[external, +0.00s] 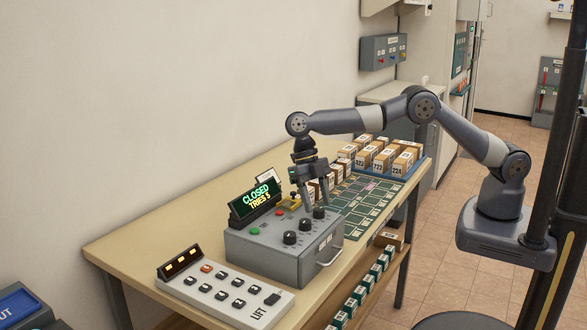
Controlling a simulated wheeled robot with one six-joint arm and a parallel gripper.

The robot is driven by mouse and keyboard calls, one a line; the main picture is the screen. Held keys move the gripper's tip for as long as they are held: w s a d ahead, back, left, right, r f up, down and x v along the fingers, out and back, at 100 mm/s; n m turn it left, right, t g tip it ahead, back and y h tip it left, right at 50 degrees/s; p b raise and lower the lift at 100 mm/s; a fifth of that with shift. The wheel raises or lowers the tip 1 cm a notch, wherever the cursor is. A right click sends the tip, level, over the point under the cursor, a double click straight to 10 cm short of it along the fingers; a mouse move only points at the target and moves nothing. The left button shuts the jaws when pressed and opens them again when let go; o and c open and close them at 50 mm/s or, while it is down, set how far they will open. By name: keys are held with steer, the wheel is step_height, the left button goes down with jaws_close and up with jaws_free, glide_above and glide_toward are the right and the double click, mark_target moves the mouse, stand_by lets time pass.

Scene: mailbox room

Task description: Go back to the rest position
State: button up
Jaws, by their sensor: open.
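My gripper (313,209) is open and points down over the right end of a grey control box (285,248). Its fingertips are close to a black knob (319,212) on the box top; I cannot tell whether they touch it. The arm reaches in from the right and bends down at the wrist. Two more black knobs (291,238) show on the box, with a green button and a red button. A display (255,198) behind the box reads "CLOSED TRIES 5".
A keypad panel marked LIFT (225,294) lies at the table's front left. Numbered boxes (384,158) stand on a blue tray at the back, beside a green grid mat (362,203). Small boxes line a lower shelf (360,290). The air above the table's left end is clear.

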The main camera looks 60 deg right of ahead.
steer(key=shift+s+a+f, duration=0.1)
steer(key=shift+s+f, duration=0.15)
steer(key=shift+f, duration=0.45)
steer(key=shift+r, duration=0.1)
